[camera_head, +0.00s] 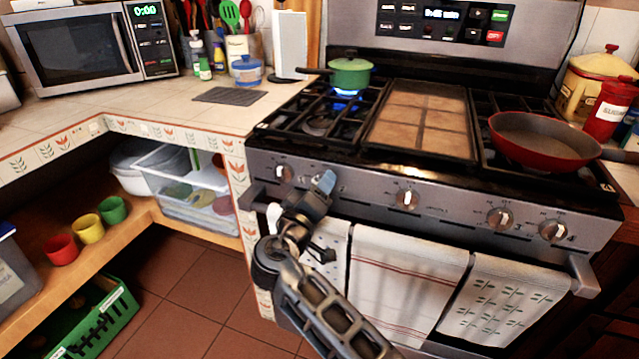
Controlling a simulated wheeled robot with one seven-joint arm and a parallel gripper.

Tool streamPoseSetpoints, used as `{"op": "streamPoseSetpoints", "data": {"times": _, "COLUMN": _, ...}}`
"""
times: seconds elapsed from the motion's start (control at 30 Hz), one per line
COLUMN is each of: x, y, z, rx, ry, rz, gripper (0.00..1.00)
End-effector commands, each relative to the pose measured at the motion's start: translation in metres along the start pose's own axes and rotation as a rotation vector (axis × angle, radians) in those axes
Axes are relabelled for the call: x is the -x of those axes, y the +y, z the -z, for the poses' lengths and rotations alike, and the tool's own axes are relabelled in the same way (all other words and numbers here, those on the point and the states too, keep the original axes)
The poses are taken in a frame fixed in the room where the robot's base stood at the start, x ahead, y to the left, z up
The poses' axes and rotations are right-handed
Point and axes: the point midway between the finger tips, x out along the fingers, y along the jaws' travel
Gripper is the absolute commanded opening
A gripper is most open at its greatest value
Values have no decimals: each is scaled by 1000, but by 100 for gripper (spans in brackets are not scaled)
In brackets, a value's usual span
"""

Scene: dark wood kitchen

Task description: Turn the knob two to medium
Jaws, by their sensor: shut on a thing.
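The stove front (450,205) carries a row of round silver knobs. The leftmost knob (285,172) is bare and left of my gripper. My gripper (324,182) is at the panel, in the second knob's place from the left, shut on that knob. The gripper covers the knob, so its pointer and setting cannot be read. The third knob (407,198) is to the right and clear of my arm. A blue flame (347,93) shows under the green pot (350,73) on the back left burner.
The oven handle with hanging towels (405,285) runs below the knobs, close to my arm. A red pan (545,140) sits on the right burners, its handle pointing right. The counter corner (236,150) and open shelf (150,215) are at left. Tiled floor (190,300) is free.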

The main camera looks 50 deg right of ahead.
Motion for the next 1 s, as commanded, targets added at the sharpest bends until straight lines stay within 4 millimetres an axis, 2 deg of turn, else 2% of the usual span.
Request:
{"op": "streamPoseSetpoints", "data": {"times": 0.5, "x": 1, "y": 1, "z": 2, "rx": 445, "ry": 3, "rz": 2, "gripper": 19}}
{"op": "streamPoseSetpoints", "data": {"times": 0.73, "x": 1, "y": 0, "z": 1, "rx": 564, "ry": 3, "rz": 2, "gripper": 19}}
{"op": "streamPoseSetpoints", "data": {"times": 1.0, "x": 1, "y": -1, "z": 1, "rx": 624, "ry": 3, "rz": 2, "gripper": 19}}
